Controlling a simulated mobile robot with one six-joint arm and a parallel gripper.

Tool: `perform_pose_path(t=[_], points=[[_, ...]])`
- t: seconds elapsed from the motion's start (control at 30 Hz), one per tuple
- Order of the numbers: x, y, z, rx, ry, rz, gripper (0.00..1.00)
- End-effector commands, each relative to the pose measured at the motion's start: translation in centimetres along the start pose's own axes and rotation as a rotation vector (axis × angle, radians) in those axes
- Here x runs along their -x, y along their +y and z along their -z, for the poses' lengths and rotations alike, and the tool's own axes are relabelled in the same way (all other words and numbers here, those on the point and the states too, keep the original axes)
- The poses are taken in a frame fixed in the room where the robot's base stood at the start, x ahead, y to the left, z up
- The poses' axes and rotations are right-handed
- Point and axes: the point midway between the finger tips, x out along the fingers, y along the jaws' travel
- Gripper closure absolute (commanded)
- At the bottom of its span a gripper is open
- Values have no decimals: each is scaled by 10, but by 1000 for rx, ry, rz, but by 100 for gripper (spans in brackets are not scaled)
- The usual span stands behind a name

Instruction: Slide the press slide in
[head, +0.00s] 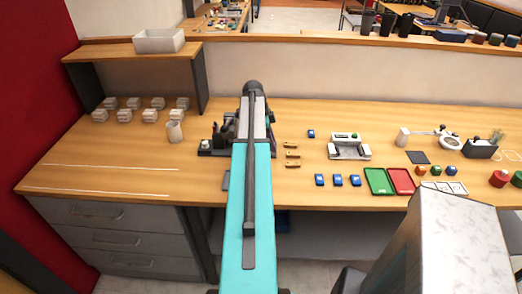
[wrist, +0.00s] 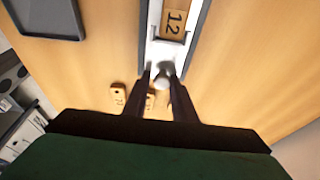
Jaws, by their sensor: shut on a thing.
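The press slide (wrist: 168,50) is a pale channel with dark grey side rails, running up from my fingertips to the top edge of the wrist view. A wooden tag marked 12 (wrist: 174,22) lies in it. My gripper (wrist: 162,88) is shut on the slide's whitish knob (wrist: 161,82), at the near end. In the head view my own arm covers the gripper and the slide. A dark machine (head: 217,142) shows partly to the left of the arm there. How far the slide is in cannot be told.
Wooden tags (head: 292,154) lie right of my arm; some show by my fingers (wrist: 118,95). A dark tray (wrist: 45,16) lies upper left in the wrist view. A white fixture (head: 349,149), blue blocks (head: 338,180) and green (head: 380,182) and red trays (head: 401,182) stand further right.

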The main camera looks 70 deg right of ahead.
Motion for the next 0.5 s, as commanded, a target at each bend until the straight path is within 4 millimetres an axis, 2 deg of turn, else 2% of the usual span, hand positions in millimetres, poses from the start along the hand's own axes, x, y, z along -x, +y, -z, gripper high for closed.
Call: perform_pose_path(t=[0.03, 0.5], points=[[-6, 2, -6, 4, -7, -7, 88], [-1, 2, -24, 5, -7, -9, 88]])
